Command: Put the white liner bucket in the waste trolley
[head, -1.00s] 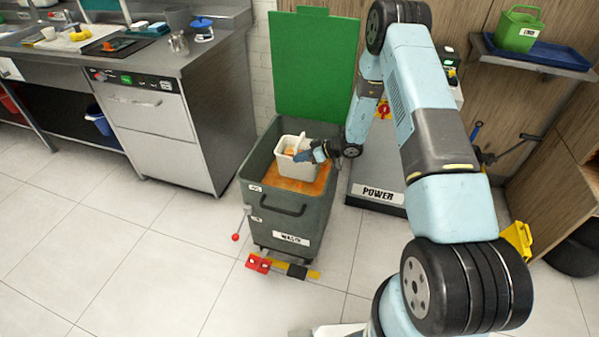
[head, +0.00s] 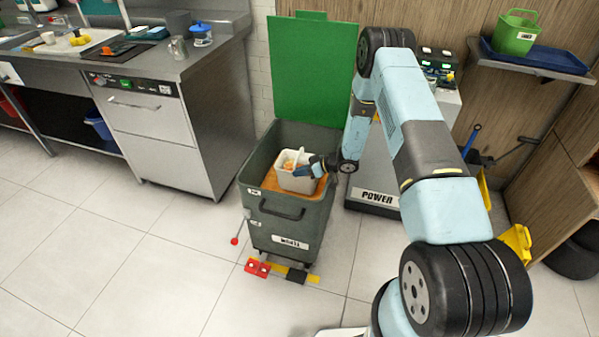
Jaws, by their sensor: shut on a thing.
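The white liner bucket (head: 297,183) is inside the opening of the dark grey-green waste trolley (head: 291,226), near its right side. Something pale orange shows in the bucket's top. My gripper (head: 314,168) comes in from the right and is shut on the bucket's right upper rim; its fingertips are small and partly hidden. An orange-brown surface (head: 268,181) shows inside the trolley around the bucket. I cannot tell whether the bucket rests on it. The trolley's green lid (head: 313,70) stands open at the back.
Red and yellow-black floor pieces (head: 258,268) lie at the trolley's front. A POWER cabinet (head: 376,198) stands close on the right. A steel counter unit (head: 150,130) is at left. A shelf at upper right holds a green bucket (head: 515,36). The left floor is clear.

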